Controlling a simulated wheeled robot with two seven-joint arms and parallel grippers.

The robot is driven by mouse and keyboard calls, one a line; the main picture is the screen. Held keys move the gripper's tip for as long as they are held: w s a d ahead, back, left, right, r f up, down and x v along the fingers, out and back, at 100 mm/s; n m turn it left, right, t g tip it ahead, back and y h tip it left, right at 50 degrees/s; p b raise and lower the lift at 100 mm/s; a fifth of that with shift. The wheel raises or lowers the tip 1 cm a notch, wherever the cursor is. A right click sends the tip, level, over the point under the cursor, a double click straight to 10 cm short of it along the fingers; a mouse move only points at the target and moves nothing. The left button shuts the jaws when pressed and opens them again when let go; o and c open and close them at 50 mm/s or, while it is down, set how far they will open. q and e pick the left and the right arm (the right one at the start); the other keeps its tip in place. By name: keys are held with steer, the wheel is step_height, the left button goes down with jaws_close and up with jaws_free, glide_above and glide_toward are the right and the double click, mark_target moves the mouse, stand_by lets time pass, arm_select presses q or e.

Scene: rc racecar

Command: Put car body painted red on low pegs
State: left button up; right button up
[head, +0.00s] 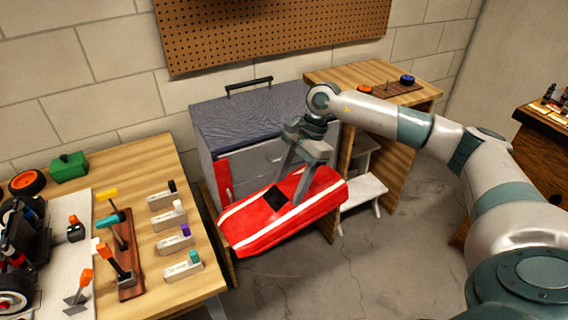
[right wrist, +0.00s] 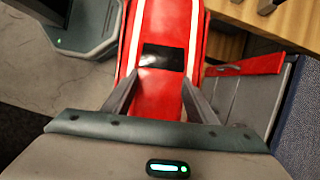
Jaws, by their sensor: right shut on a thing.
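The red car body (head: 262,226) with white stripes and a dark window patch hangs in the air in front of the grey cabinet in the head view. My right gripper (head: 290,188) is shut on it, with the fingers at either side of its middle. In the right wrist view the red car body (right wrist: 163,90) lies between the two fingers of the gripper (right wrist: 158,105). The low pegs cannot be made out for certain. My left gripper is not in view.
A wooden table (head: 160,155) at left holds a car chassis (head: 22,250), a tool rack (head: 120,240) and several small labelled blocks. A grey cabinet (head: 235,115) stands behind the car body. A pegboard (head: 270,30) is on the wall. Open floor (head: 330,280) lies below.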

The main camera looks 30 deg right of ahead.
steer(key=s+a+f+n+g+h, duration=0.2)
steer(key=s+a+f+n+g, duration=0.15)
steer(key=s+f+n, duration=0.6)
steer(key=s+a+f+n+h, duration=0.1)
steer(key=s+a+n+h, duration=0.1)
steer(key=s+a+n, duration=0.3)
steer(key=a+n, duration=0.2)
steer(key=a, duration=0.1)
steer(key=shift+h, duration=0.3)
steer(key=shift+s+n+g, duration=0.1)
steer(key=shift+n+g, duration=0.15)
